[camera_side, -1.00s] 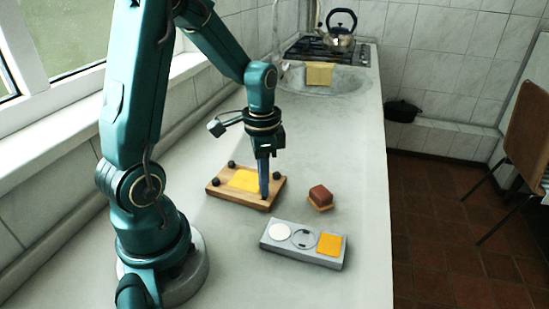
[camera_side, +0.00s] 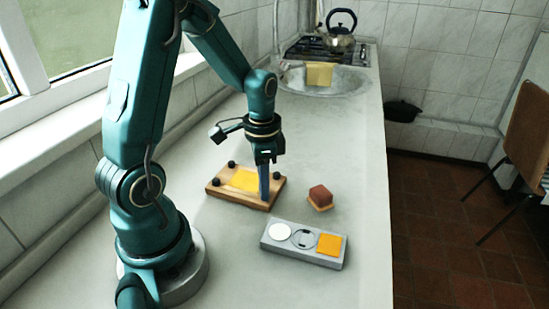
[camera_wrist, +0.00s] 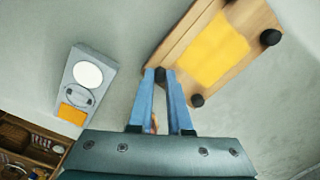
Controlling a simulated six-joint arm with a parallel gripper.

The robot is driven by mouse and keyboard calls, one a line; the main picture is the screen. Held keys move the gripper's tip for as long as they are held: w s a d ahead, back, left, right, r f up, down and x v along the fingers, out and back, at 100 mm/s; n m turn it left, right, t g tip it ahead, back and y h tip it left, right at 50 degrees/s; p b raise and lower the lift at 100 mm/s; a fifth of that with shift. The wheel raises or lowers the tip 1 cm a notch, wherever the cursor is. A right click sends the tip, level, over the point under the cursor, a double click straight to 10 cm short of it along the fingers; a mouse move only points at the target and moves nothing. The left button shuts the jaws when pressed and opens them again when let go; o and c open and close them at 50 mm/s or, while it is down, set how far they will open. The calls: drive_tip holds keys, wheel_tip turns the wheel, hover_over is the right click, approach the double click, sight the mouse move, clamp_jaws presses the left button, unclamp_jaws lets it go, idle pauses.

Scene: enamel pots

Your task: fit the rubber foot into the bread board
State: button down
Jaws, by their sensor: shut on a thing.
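The wooden bread board (camera_side: 238,202) lies on the counter with a yellow sheet on top. Dark round rubber feet stand at its corners, among them a far one (camera_side: 231,164) and a right one (camera_side: 276,176). My gripper (camera_side: 264,196) points down at the board's near right corner. In the wrist view its blue fingers (camera_wrist: 161,76) are shut on a dark rubber foot (camera_wrist: 160,76) at their tips, beside the board's corner. The fingers hide most of this foot, and I cannot tell whether it is seated in the board or just above it.
A grey tray (camera_side: 264,243) with a white disc, a round recess and an orange square (camera_side: 330,243) stands nearer the camera. A red-brown block on a wooden base (camera_side: 320,195) is right of the board. The counter beyond the board is clear up to the sink.

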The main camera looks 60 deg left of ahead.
drive_tip(key=shift+f, duration=0.2)
drive_tip(key=c, duration=0.8)
unclamp_jaws()
drive_tip(key=shift+o, duration=0.2)
